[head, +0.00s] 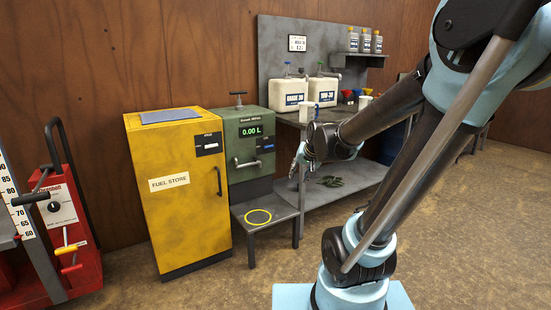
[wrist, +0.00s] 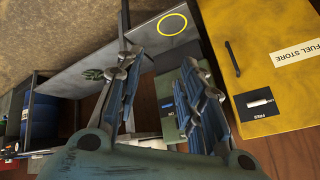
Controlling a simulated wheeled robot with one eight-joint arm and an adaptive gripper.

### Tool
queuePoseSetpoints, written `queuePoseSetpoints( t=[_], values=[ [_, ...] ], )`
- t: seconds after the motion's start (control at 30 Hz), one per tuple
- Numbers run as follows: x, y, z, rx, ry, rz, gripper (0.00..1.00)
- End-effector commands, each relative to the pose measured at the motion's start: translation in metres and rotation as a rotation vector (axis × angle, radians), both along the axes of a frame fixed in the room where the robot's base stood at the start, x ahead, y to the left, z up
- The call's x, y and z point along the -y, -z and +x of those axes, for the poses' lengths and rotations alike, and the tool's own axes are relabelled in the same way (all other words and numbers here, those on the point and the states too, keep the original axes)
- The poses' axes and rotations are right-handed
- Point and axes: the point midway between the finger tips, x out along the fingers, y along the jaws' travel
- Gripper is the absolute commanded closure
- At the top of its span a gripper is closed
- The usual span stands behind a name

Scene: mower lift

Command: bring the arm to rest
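My arm reaches out from the right of the head view and bends down toward the bench. My gripper (head: 301,163) hangs in front of the bench's left end, near the green dispenser (head: 248,140). In the wrist view my gripper (wrist: 165,80) shows two fingers spread well apart with nothing between them. The dispenser is partly visible beyond the fingers. No object is held, and the fingers look clear of the bench and the dispenser.
A yellow fuel store cabinet (head: 180,215) stands left of the dispenser. A low stand with a yellow ring (head: 258,217) is below it. The grey bench (head: 345,190) carries white jugs and cups. A red machine (head: 70,225) is far left. Floor in front is clear.

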Motion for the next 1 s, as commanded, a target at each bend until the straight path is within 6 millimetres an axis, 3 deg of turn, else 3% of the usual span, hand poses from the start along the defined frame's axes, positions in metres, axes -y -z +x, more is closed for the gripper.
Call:
queuePoseSetpoints(
  t=[0.3, 0.6, 0.8, 1.0],
  values=[
    [0.050, 0.028, -0.094, -0.159, -0.060, -0.142, 0.65],
    [0.083, 0.059, -0.181, -0.319, -0.127, -0.240, 0.65],
    [0.094, 0.073, -0.218, -0.394, -0.162, -0.274, 0.65],
    [0.097, 0.077, -0.228, -0.415, -0.173, -0.283, 0.65]
  ],
)
